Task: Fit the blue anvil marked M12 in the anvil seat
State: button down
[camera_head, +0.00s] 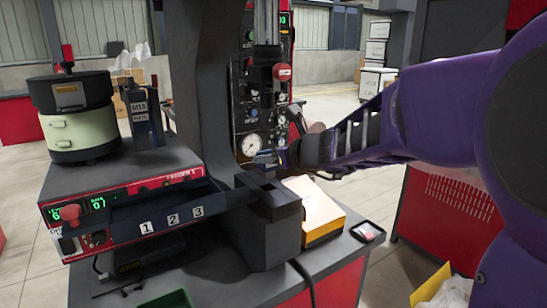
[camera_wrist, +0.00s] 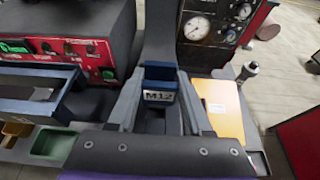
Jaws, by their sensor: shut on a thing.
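My gripper (camera_wrist: 160,92) is shut on the blue anvil (camera_wrist: 158,74), with one grey finger on each side of it. In the wrist view the anvil's pale label reads M12 and faces me. In the head view a small blue part of the anvil (camera_head: 265,158) shows by my gripper (camera_head: 283,158), at the press column. The dark press base block (camera_head: 268,250) stands below and in front of it, with a recessed top. I cannot make out the anvil seat clearly, nor whether the anvil touches it.
An orange box (camera_head: 312,212) stands right of the base block. The red feeder unit (camera_head: 125,205), with a tray (camera_head: 165,218) marked 1, 2, 3, is on the left. A block marked M10 (camera_head: 142,115) stands on it. A gauge panel (camera_head: 250,145) rises behind.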

aim_at(271, 176)
jog(key=shift+f+b, duration=0.55)
jog(key=shift+f, duration=0.3)
dwell(1.1)
jog(key=shift+f+b, duration=0.55)
jog(key=shift+f, duration=1.05)
jog(key=shift+c, duration=1.2)
grip_release()
jog(key=shift+f, duration=0.1)
